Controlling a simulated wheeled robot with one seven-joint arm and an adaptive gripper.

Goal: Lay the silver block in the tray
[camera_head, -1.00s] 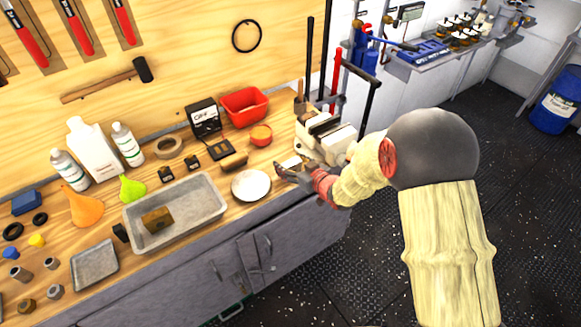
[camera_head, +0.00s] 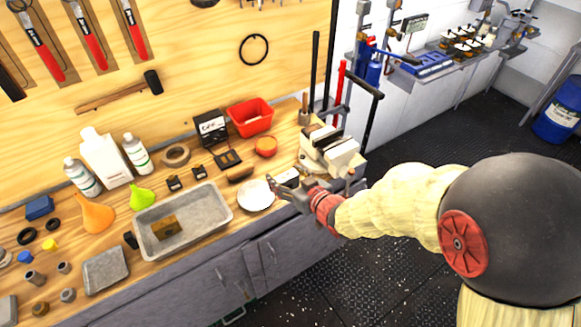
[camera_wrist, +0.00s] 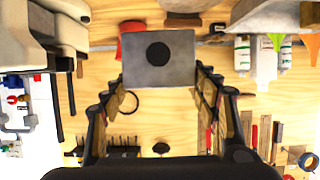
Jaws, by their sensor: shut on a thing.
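The silver block (camera_wrist: 160,75) is a grey, flat-faced piece with a dark round spot, held between the fingers of my gripper (camera_wrist: 157,86) in the wrist view. In the head view, my gripper (camera_head: 281,188) is at the right edge of the white plate, in front of the vise, with the pale block (camera_head: 288,174) partly hidden by the fingers. The large grey tray (camera_head: 212,216) lies on the bench left of the plate and holds a brown block (camera_head: 165,227). A smaller grey tray (camera_head: 106,268) lies further left.
The white plate (camera_head: 255,195) sits between my gripper and the large tray. A beige vise (camera_head: 332,153) stands right behind my gripper. A red bin (camera_head: 250,117), bottles (camera_head: 105,158) and funnels (camera_head: 96,214) stand behind the trays.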

